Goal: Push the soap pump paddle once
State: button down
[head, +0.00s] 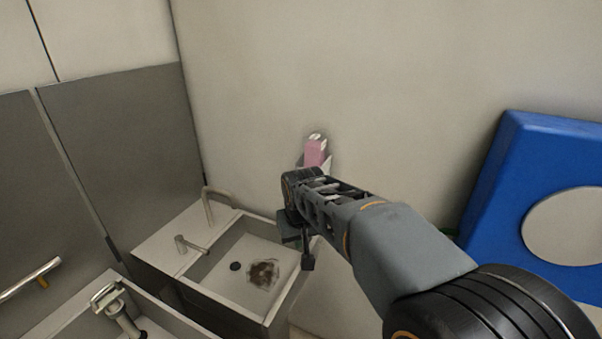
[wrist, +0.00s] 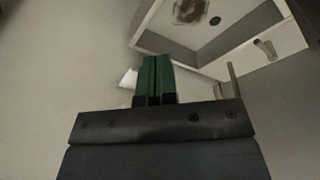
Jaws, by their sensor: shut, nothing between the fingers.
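The soap pump (head: 315,152) is fixed to the wall, with a pink body and a pale top. My arm hides its lower part in the head view, so its paddle cannot be made out there. My gripper points downward below the pump, over the near right edge of the sink; its fingertips are hard to make out in the head view. In the wrist view my gripper (wrist: 153,78) has its green fingers together and empty. A small white piece (wrist: 128,78) shows just left of the fingers, perhaps part of the pump; contact cannot be told.
A white sink (head: 225,285) with a brown stain and a drain lies below left of my gripper. Its tap (head: 193,245) stands on the left rim. Another basin (head: 75,318) is at bottom left. A blue padded panel (head: 530,150) is at right. The wall above is bare.

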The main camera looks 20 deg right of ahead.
jog(key=w+d+r+m+h+p, duration=0.1)
jog(key=w+d+r+m, duration=0.15)
jog(key=w+r, duration=0.4)
jog(key=w+d+r+m+p, duration=0.1)
jog(key=w+d+r+m, duration=0.15)
jog(key=w, duration=0.75)
notch_tip(320, 180, up, 8)
jog(key=d+m+h, duration=0.1)
jog(key=d+m, duration=0.1)
jog(key=m, duration=0.1)
jog(key=shift+w+m+g, duration=0.2)
jog(key=shift+m+g, duration=0.1)
jog(key=shift+a, duration=0.1)
jog(key=x, duration=1.2)
jog(key=shift+s+a+f+p, duration=0.15)
jog(key=shift+s+f+p, duration=0.05)
jog(key=shift+s+p, duration=0.1)
jog(key=shift+f, duration=0.8)
jog(key=shift+f, duration=0.15)
